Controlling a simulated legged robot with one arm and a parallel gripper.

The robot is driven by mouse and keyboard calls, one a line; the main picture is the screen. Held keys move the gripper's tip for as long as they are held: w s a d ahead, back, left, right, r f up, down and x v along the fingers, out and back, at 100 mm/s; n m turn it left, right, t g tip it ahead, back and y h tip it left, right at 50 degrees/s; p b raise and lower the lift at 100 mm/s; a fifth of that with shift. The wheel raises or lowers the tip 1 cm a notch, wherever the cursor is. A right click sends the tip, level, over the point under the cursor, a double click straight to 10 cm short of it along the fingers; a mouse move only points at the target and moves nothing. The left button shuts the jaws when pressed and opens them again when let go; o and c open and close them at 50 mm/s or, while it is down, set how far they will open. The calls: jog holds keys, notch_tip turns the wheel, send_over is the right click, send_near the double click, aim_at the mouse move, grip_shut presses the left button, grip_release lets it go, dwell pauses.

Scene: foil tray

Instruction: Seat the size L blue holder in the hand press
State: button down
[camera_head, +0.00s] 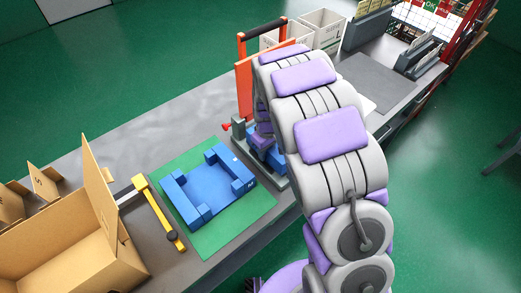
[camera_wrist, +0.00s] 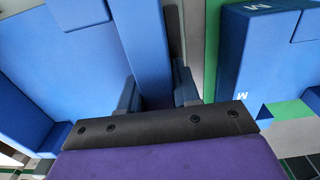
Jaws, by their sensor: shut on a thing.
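My gripper (camera_wrist: 156,92) is shut on the upright wall of a blue holder (camera_wrist: 148,40). In the head view that holder (camera_head: 277,159) shows only in small part at the base of the hand press, behind my arm. Its size mark is not in sight, and I cannot tell whether it sits flat in the press. The hand press (camera_head: 244,82) has an orange frame with a black grip and a grey base; my arm covers much of it. Another blue holder (camera_head: 208,190), marked M in the wrist view (camera_wrist: 262,60), lies on the green mat (camera_head: 237,215), left of the press.
A yellow bar tool (camera_head: 158,210) lies left of the mat. Open cardboard boxes (camera_head: 75,240) stand at the lower left. Pale bins (camera_head: 320,28) and grey racks (camera_head: 420,55) stand at the back. The grey bench (camera_head: 150,140) is clear behind the mat.

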jog(key=shift+s+d+f, duration=0.1)
jog(key=shift+d+f, duration=0.4)
jog(key=shift+d, duration=0.35)
jog(key=shift+a, duration=0.4)
jog(key=c, duration=1)
grip_release()
jog(key=shift+s, duration=0.1)
jog(key=shift+c, duration=0.2)
jog(key=o, duration=0.3)
jog(key=shift+r, duration=0.1)
jog(key=r, duration=0.2)
jog(key=r+p, duration=0.1)
jog(key=r, duration=0.1)
jog(key=a+r, duration=0.1)
jog(key=r, duration=0.1)
jog(key=shift+w+r, duration=0.2)
jog(key=shift+r, duration=0.1)
jog(key=r, duration=0.3)
jog(key=r+p, duration=0.1)
jog(key=r, duration=0.3)
jog(key=r+p, duration=0.1)
jog(key=r, duration=0.2)
jog(key=shift+d+r, duration=0.35)
jog(key=shift+r, duration=0.05)
jog(key=shift+d, duration=0.3)
